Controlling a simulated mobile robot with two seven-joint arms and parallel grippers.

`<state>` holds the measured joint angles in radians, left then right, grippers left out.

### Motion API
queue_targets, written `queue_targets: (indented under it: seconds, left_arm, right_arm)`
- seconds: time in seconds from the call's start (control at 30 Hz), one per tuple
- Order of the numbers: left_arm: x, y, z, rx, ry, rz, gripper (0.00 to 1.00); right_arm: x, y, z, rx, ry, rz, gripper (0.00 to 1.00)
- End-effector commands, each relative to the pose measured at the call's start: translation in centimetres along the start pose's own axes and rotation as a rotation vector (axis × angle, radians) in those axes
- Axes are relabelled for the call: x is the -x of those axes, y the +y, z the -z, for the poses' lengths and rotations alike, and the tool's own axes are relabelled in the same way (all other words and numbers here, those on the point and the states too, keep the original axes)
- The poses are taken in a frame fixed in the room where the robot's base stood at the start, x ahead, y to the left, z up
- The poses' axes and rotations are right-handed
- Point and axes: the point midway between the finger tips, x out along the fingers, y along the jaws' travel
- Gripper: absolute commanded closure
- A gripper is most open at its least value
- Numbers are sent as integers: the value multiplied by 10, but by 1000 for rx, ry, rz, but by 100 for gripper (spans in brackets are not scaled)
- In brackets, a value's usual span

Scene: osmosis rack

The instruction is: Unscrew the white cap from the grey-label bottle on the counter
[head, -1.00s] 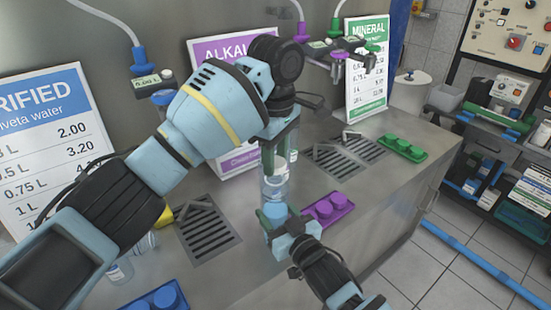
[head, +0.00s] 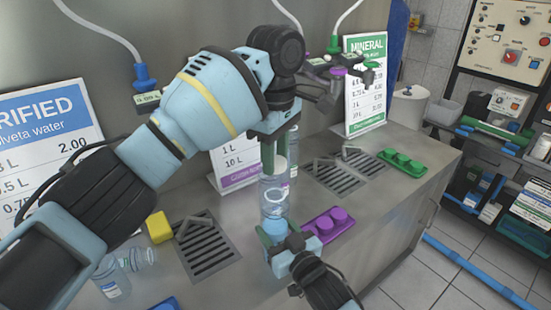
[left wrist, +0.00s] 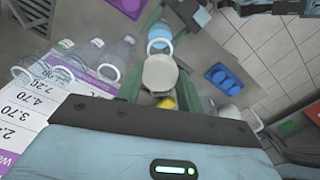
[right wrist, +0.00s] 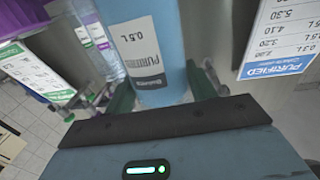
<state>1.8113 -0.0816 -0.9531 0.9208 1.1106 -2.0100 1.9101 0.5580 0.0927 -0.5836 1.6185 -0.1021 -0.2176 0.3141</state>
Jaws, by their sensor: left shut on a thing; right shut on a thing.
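The bottle (head: 274,200) stands upright at the counter's front, clear above and blue lower down. In the right wrist view its blue body (right wrist: 135,28) carries a pale grey label (right wrist: 138,55) reading 0.5 L PURIFIED. My right gripper (head: 287,243) is shut around the lower body, with a finger on each side. My left gripper (head: 277,150) is above the bottle, fingers downward. In the left wrist view the round white cap (left wrist: 160,73) sits between its green fingers, which are shut on it. I cannot tell whether the cap still touches the bottle neck.
A purple tray (head: 326,226) lies just right of the bottle. A drain grate (head: 208,246) and yellow block (head: 159,227) are to the left, with clear bottles (head: 112,285) at lower left. A green tray (head: 402,162) is at the far right of the counter.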

Motion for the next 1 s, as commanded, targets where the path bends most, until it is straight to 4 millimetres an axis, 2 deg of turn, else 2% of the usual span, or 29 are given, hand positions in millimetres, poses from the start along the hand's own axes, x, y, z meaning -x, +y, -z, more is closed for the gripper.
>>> queue_targets:
  seconds: [0.03,0.07,0.23,0.53,0.67,0.77,1.0]
  left_arm:
    - [0,0,0,0,0,0,90]
    - [0,0,0,0,0,0,90]
    - [0,0,0,0,0,0,90]
    - [0,0,0,0,0,-1,90]
    - [0,0,0,0,0,-1,90]
    - [0,0,0,0,0,-1,90]
    - [-3,0,0,0,-2,2,90]
  right_arm:
    - [0,0,-1,0,-1,0,100]
    - [0,0,-1,0,-1,0,43]
    - [0,0,0,0,-1,0,21]
    - [1,0,0,0,-1,0,19]
    - [8,0,-1,0,-1,-1,19]
    - [21,0,-1,1,-1,-1,19]
    - [67,0,-2,-1,-4,0,19]
